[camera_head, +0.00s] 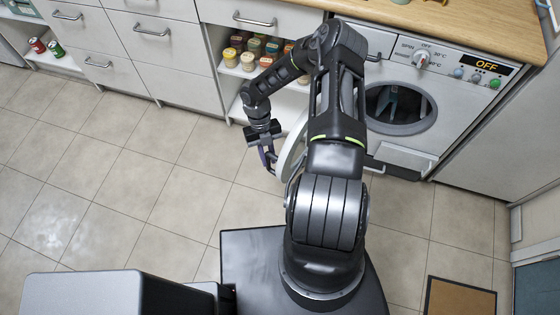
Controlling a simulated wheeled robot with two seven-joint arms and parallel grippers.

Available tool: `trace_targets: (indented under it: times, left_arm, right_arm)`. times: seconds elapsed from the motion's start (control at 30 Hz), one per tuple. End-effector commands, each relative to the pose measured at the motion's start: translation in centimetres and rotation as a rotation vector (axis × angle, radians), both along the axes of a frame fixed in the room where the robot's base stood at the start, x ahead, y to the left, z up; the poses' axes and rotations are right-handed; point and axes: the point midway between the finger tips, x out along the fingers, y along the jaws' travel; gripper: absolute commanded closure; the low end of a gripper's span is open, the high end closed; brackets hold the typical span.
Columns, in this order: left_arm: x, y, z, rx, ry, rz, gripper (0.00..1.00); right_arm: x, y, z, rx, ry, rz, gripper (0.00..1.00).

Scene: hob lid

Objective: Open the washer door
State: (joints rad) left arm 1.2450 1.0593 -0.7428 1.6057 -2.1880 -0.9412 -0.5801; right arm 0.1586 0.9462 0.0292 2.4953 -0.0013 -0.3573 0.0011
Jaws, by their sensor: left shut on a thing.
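The white washer (440,105) stands at the right under the wooden counter, with its dark round drum opening (400,105) uncovered. Its round white door (291,143) is swung out to the left and seen nearly edge-on. My arm hides the hinge side and much of the door. My left gripper (268,163) is at the door's outer left edge, shut on the door. The exact grip on the edge or handle is too small to tell. My right gripper is not in view.
An open shelf with several jars (247,60) is behind my left wrist. Drawers (150,35) line the wall to the left. Cans (55,48) stand on a low shelf at far left. A brown mat (460,300) lies lower right. The tiled floor left of the door is clear.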

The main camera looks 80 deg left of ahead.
Motion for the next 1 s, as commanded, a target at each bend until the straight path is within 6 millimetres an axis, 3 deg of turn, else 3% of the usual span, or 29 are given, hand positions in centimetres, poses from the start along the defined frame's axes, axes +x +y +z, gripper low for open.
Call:
trace_targets:
  times: [0.37,0.4,0.63,1.0]
  left_arm:
    - [-0.44,-0.09,-0.11,-0.005,0.005,-0.006,1.00]
    - [-0.44,-0.09,-0.11,-0.005,0.005,-0.006,0.82]
    - [-0.31,0.03,-0.08,-0.002,0.003,-0.006,0.63]
    - [-0.22,0.37,0.39,0.002,0.001,-0.006,0.62]
  right_arm:
    - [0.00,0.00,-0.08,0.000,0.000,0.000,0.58]
    - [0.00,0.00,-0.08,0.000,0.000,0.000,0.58]
    - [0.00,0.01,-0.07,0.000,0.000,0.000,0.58]
    - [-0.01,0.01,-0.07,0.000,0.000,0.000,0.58]
